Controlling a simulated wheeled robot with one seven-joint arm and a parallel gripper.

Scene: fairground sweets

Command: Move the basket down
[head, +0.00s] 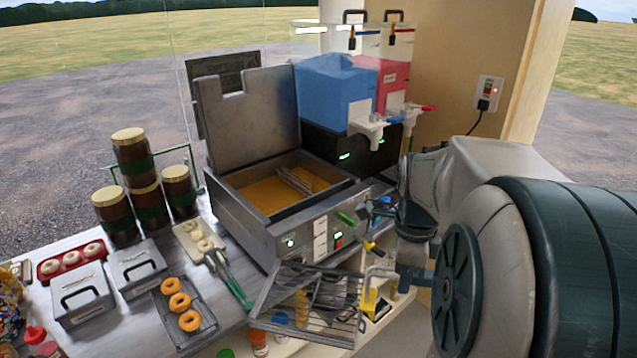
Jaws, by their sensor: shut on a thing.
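The wire basket (300,307) hangs in the air in front of the fryer (284,228), at the lower middle of the head view. It is a tilted, shallow metal grid, and I see through its wires to things below. My gripper (370,278), with yellow finger pads, is at the basket's right side and shut on it; the exact grip is small and partly hidden. The fryer's lid stands open at the back. Its vat holds golden oil (262,195), with a small metal wire piece (295,181) at the oil's far right.
Blue and red drink dispensers (336,90) stand behind the fryer. Tongs (228,275) lie left of the fryer, near a tray of doughnuts (181,310). Lidded grey boxes (82,296) and brown jars (145,200) fill the left counter. My arm blocks the right side.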

